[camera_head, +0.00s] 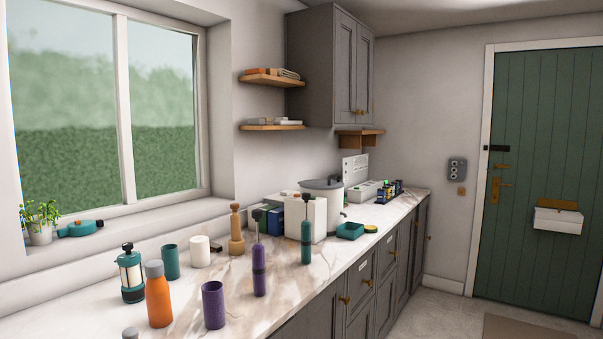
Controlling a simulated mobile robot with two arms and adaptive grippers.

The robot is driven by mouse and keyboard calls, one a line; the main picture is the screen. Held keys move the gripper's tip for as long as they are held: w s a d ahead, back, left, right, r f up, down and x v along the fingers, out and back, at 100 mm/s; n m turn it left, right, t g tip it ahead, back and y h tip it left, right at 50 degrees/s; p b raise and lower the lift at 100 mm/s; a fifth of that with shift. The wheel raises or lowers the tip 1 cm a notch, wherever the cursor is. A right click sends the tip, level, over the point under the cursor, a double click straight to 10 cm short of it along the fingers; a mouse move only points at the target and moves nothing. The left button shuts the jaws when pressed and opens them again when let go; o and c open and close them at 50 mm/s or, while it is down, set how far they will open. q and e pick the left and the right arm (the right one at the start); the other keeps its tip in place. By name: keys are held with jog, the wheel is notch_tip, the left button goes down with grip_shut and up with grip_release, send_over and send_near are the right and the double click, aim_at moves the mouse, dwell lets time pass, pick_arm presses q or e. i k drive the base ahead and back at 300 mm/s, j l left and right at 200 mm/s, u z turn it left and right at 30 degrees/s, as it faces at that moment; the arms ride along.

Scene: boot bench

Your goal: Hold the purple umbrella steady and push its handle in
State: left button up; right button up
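The purple umbrella (259,270) stands upright on the marble worktop, near its front edge. Neither of my grippers is in view, and nothing is touching the purple umbrella.
A purple cup (214,305), orange bottle (159,297), teal lantern (132,275) and teal cup (171,262) stand to the left. A wooden mill (236,232) and white box (297,212) are behind. The worktop's front edge (300,302) is close on the right.

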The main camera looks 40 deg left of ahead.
aim_at(256, 214)
jog(key=i, duration=2.05)
jog(key=i+u, duration=0.25)
jog(key=i, duration=0.2)
jog(key=i+l+u, duration=0.25)
jog(key=i, duration=0.2)
jog(key=i+l+u, duration=0.3)
jog(key=i, duration=0.15)
jog(key=j, duration=0.1)
